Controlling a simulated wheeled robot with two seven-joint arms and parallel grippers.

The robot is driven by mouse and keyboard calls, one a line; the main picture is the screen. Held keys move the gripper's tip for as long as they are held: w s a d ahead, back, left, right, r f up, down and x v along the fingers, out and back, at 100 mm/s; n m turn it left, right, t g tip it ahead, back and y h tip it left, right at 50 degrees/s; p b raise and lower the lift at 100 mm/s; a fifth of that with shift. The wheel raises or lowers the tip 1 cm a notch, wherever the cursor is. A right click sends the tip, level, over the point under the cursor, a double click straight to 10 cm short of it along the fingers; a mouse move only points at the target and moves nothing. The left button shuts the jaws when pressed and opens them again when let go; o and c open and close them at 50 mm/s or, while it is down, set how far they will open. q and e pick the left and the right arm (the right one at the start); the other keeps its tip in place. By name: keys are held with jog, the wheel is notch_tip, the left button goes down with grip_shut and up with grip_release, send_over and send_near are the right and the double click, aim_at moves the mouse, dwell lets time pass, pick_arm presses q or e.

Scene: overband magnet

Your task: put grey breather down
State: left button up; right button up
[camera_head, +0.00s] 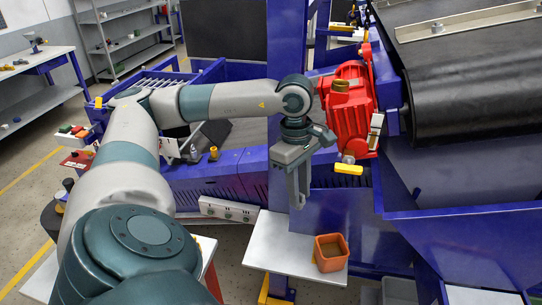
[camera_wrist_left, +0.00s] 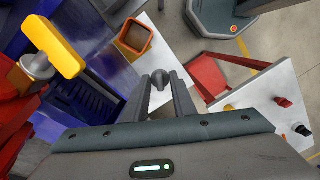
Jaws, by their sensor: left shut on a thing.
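My left gripper (camera_head: 298,190) points down in front of the blue frame, left of the red gear unit. In the left wrist view its fingers (camera_wrist_left: 160,92) are shut on the grey breather (camera_wrist_left: 158,78), a small rounded grey piece at the fingertips. In the head view I cannot make the breather out against the grey fingers. The gripper is above and left of an orange open box (camera_head: 331,252), which stands on a white shelf (camera_head: 275,245). The box also shows in the left wrist view (camera_wrist_left: 133,37), apart from the gripper. My right gripper is in neither view.
The red gear unit (camera_head: 348,110) with a yellow handle (camera_head: 348,168) is close to the right of my gripper. A blue post stands behind it. The white shelf is bare left of the box. A white table (camera_wrist_left: 285,100) holds small red and black parts.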

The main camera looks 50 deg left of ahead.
pick_arm(q)
jog(key=w+d+f+m+g+b, duration=0.1)
jog(key=d+f+m, duration=0.2)
jog(key=d+m, duration=0.7)
jog(key=w+d+f+m+y+b, duration=0.1)
jog(key=d+f+m, duration=0.3)
jog(key=d+m, duration=0.6)
jog(key=shift+d+g, duration=0.35)
jog(key=shift+g, duration=0.05)
jog(key=shift+a, duration=0.1)
